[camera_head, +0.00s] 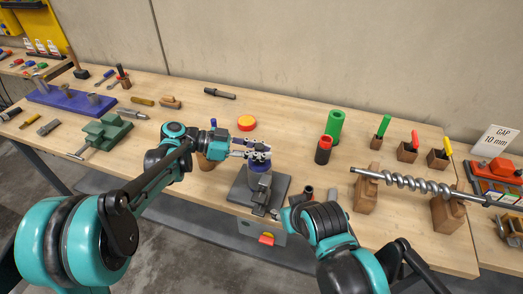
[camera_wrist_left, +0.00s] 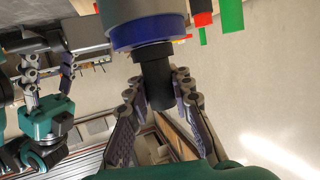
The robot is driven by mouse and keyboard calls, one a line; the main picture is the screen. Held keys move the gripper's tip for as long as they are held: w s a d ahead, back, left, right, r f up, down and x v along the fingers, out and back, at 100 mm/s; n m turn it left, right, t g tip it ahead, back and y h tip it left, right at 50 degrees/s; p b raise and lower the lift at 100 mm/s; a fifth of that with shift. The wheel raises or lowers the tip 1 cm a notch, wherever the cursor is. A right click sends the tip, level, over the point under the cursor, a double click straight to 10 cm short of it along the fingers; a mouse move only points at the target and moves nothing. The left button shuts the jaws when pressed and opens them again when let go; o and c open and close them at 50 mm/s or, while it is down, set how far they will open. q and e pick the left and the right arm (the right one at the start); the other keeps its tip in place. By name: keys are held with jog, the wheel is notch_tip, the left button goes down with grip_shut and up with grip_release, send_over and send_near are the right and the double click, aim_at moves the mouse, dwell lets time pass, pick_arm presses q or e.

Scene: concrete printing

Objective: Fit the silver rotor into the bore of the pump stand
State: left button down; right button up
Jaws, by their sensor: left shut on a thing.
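The pump stand (camera_head: 258,180) is a grey upright body with a blue band on a dark base plate in the middle of the bench. In the left wrist view its blue band (camera_wrist_left: 148,32) is close ahead. My left gripper (camera_head: 259,154) is at its top, shut on a black stub (camera_wrist_left: 157,78) in line with the stand. I cannot tell whether this stub is the silver rotor's end; the bore is hidden. A silver spiral screw (camera_head: 420,185) lies on two wooden rests at the right. My right gripper (camera_wrist_left: 48,78) is near the stand; its grip is unclear.
A red-and-black cylinder (camera_head: 324,150) and a green tube (camera_head: 335,125) stand right of the stand. A red-orange disc (camera_head: 246,122) lies behind it. A green vise (camera_head: 104,134) and a blue rack (camera_head: 72,98) are left. Bench between the stand and tube is mostly clear.

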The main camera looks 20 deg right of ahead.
pick_arm(q)
jog(key=m+g+y, duration=0.1)
jog(key=m+g, duration=0.1)
jog(key=g, duration=0.1)
jog(key=shift+f+m, duration=0.15)
jog(key=shift+m, duration=0.15)
jog(key=c, duration=1.3)
grip_release()
jog(key=shift+g, duration=0.3)
jog(key=shift+o, duration=0.2)
jog(key=shift+s, duration=0.15)
